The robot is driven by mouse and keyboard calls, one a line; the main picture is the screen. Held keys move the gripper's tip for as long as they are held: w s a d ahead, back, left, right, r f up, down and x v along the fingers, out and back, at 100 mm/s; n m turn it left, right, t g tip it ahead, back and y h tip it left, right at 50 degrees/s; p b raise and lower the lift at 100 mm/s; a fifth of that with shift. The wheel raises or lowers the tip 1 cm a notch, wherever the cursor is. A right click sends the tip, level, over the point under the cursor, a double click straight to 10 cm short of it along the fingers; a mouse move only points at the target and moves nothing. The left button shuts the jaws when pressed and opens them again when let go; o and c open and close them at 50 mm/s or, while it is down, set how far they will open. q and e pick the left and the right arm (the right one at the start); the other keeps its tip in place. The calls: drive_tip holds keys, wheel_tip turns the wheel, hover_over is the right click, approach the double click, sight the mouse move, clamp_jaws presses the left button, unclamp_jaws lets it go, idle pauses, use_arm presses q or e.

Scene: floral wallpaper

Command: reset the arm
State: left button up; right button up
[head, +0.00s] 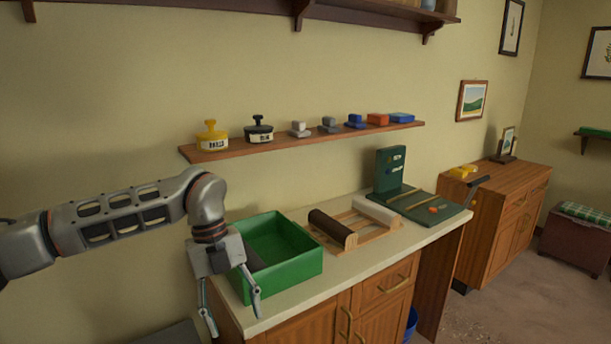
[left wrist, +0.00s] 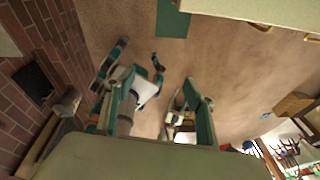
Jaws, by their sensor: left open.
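My left arm comes in from the left in the head view. My left gripper (head: 234,320) hangs fingers down at the left front corner of the counter, in front of the green bin (head: 293,272). Its two thin fingers are spread apart with nothing between them. In the left wrist view the gripper (left wrist: 160,112) also shows spread fingers, with brown floor beyond them. It hides part of the bin's left side. My right gripper is not in view.
The counter (head: 345,268) also carries a wooden rack (head: 352,240) with a dark roller and a green board (head: 425,206). A wall shelf (head: 300,139) holds yellow and black stamps and several small blocks. A wooden cabinet (head: 495,215) stands right.

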use_arm(q)
drive_tip(key=s+d+f+m+g+h, duration=0.25)
drive_tip(key=s+d, duration=0.25)
drive_tip(key=d, duration=0.3)
drive_tip(key=s+d+f+m+g+h, duration=0.15)
drive_tip(key=s+d+h, duration=0.3)
drive_tip(key=d, duration=0.45)
drive_tip(key=s+d+r+n+t+h, duration=0.2)
drive_tip(key=s+d+r+n+h, duration=0.15)
drive_tip(key=d+r+h, duration=0.45)
drive_tip(key=w+a+f+n+t+h, duration=0.3)
drive_tip(key=w+a+n+t, duration=0.3)
drive_tip(key=n+t, duration=0.7)
drive_tip(key=w+a+f+n+t+y, duration=0.3)
drive_tip(key=a+f+n+t+y, duration=0.45)
drive_tip(key=f, duration=0.35)
drive_tip(key=s+a+f+n+g+y, duration=0.3)
drive_tip(key=s+a+f+y, duration=0.2)
drive_tip(key=f, duration=0.6)
drive_tip(key=s+a+f+n+g+y, duration=0.3)
drive_tip(key=s+a+f+y, duration=0.2)
drive_tip(key=s+a+f, duration=0.5)
drive_tip(key=shift+a+f, duration=0.95)
drive_tip(key=shift+a, duration=0.3)
